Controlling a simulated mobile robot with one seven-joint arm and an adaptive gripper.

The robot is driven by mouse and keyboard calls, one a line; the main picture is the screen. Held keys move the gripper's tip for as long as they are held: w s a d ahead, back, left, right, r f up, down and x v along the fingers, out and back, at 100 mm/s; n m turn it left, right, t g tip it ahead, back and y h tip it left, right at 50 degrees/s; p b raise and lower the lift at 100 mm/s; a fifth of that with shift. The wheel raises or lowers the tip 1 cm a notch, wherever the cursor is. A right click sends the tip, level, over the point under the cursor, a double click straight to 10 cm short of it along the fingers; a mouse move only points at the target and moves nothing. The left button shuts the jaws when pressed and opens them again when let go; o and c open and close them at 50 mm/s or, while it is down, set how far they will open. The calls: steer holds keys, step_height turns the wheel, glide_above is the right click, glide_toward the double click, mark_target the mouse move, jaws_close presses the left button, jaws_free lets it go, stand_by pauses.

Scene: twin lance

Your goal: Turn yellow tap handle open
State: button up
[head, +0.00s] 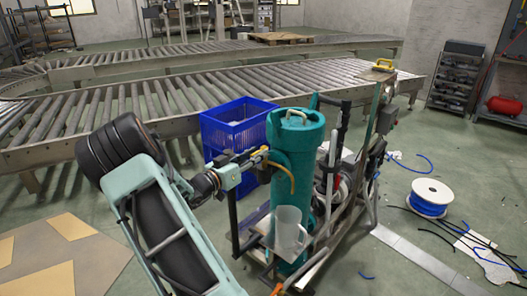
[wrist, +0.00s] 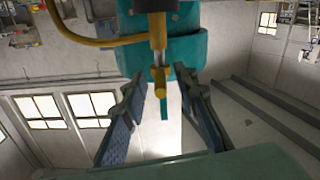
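A teal cylinder tank (head: 297,160) stands upright on a cart. On its left side is a brass-yellow tap fitting (head: 260,155) with a yellow hose (head: 291,179) curving down. My gripper (head: 252,160) is at this fitting, coming from the left. In the wrist view, a yellow rod-like part (wrist: 160,104), which looks like the tap handle, lies between the two blue-padded fingers of my gripper (wrist: 160,84). The fingers are apart, with a visible gap on both sides of it. A thin teal strip (wrist: 165,108) also shows between them. The head view shows the handle only small and partly covered.
A clear jug (head: 288,230) stands on the cart's small shelf below the tap. A blue crate (head: 236,125) is behind my gripper. Metal pipes and machinery are right of the tank. Roller conveyors (head: 130,105) run behind. A blue cable spool (head: 429,198) lies on the floor at right.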

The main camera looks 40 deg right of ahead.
steer(key=shift+w+d, duration=0.15)
steer(key=shift+d, duration=0.9)
steer(key=shift+w+d, duration=0.1)
steer(key=shift+d, duration=0.95)
steer(key=shift+c, duration=0.4)
jaws_close()
